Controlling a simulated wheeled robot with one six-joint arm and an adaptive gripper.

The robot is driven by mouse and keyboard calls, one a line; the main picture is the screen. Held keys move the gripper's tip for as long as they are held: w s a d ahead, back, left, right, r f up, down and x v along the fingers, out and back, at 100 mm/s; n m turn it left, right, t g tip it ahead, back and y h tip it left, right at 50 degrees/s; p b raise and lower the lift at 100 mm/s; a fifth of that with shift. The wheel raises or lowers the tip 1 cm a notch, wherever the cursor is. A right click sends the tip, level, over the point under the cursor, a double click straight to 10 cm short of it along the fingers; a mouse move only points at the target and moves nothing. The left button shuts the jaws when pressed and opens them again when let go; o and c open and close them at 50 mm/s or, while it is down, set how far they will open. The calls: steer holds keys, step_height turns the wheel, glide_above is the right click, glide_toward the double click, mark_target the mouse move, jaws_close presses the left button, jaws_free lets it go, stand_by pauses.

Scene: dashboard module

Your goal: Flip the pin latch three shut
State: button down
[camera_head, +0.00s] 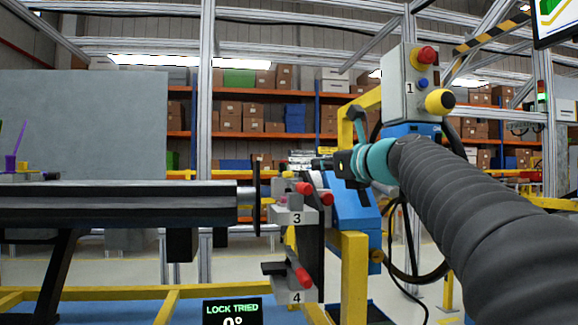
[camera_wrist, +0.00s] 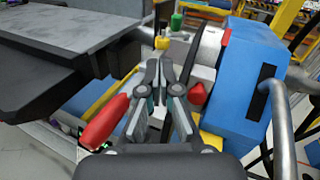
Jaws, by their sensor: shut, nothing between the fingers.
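The latch labelled 3 (camera_head: 297,219) is a grey block beside the end of the dark beam, with a red handle (camera_head: 304,188) at its top. A second red tip (camera_head: 327,198) shows just right of it. My gripper (camera_head: 318,163) is above the latch area, reaching in from the right. In the wrist view my gripper (camera_wrist: 160,70) has its fingertips together and holds nothing. A long red handle (camera_wrist: 105,122) lies left of the fingers, and a smaller red part (camera_wrist: 197,95) is close on their right. I cannot tell which of these belongs to latch 3. The pin is not clearly visible.
Latch 4 (camera_head: 295,298) with its red handle (camera_head: 300,275) sits below. The dark beam (camera_head: 120,204) fills the left. A blue housing (camera_wrist: 245,85) stands close on the right. A display (camera_head: 232,311) reads "LOCK TRIED 0°". A control box (camera_head: 408,85) stands behind my arm.

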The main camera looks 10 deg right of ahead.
mark_target(283, 164)
steer(key=shift+w+d+r+m, duration=0.1)
steer(key=shift+d+m, duration=0.05)
steer(key=shift+m, duration=0.65)
steer(key=p+x, duration=0.1)
steer(key=x, duration=1.3)
steer(key=shift+d, duration=0.1)
steer(key=shift+p, duration=0.3)
